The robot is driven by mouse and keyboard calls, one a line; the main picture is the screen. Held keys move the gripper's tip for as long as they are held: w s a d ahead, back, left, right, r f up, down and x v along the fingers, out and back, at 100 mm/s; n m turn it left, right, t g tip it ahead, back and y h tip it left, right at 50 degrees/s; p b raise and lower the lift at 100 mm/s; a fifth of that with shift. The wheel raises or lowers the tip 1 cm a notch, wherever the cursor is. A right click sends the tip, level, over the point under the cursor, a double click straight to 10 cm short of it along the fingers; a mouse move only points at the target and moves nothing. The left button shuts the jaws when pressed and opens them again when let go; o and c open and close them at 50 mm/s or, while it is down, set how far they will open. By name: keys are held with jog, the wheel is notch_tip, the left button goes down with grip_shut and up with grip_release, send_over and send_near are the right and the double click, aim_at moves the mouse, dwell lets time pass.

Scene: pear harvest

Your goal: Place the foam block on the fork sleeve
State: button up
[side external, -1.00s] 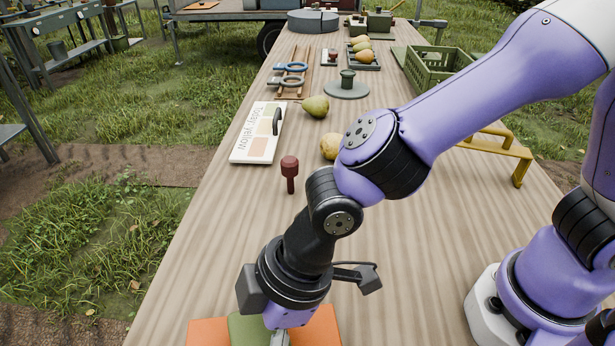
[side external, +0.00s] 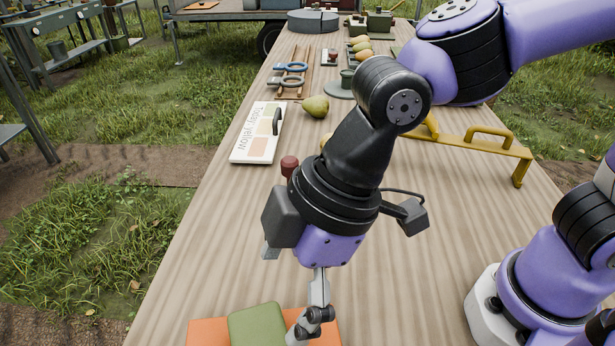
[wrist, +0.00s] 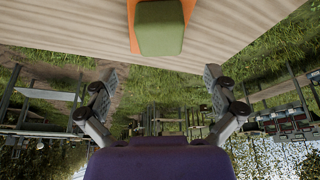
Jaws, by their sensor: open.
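A green block (side external: 257,325), which looks like the foam block, lies flat on an orange piece (side external: 208,332) at the near edge of the table. The orange piece may be the fork sleeve; its near part is cut off by the frame. In the wrist view the green block (wrist: 161,28) lies on the orange piece (wrist: 133,22), with orange showing on both sides. My gripper (wrist: 160,77) is open, with nothing between its fingers.
A dark red peg-like thing (side external: 289,164) stands beyond my wrist. A white colour card (side external: 257,133), a green pear (side external: 316,106) and a yellow stand with handles (side external: 470,145) are farther back. Bare wood lies left and right of my gripper.

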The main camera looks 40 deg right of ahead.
jog(key=d+r+m+t+h, duration=0.2)
jog(key=d+m, duration=0.4)
jog(key=d, duration=0.7)
jog(key=w+d+r+m+t+h, duration=0.1)
jog(key=d+r+m+h, duration=0.1)
jog(key=d+m, duration=0.5)
jog(key=d, duration=0.6)
jog(key=shift+m+t, duration=0.3)
jog(key=shift+t, duration=0.1)
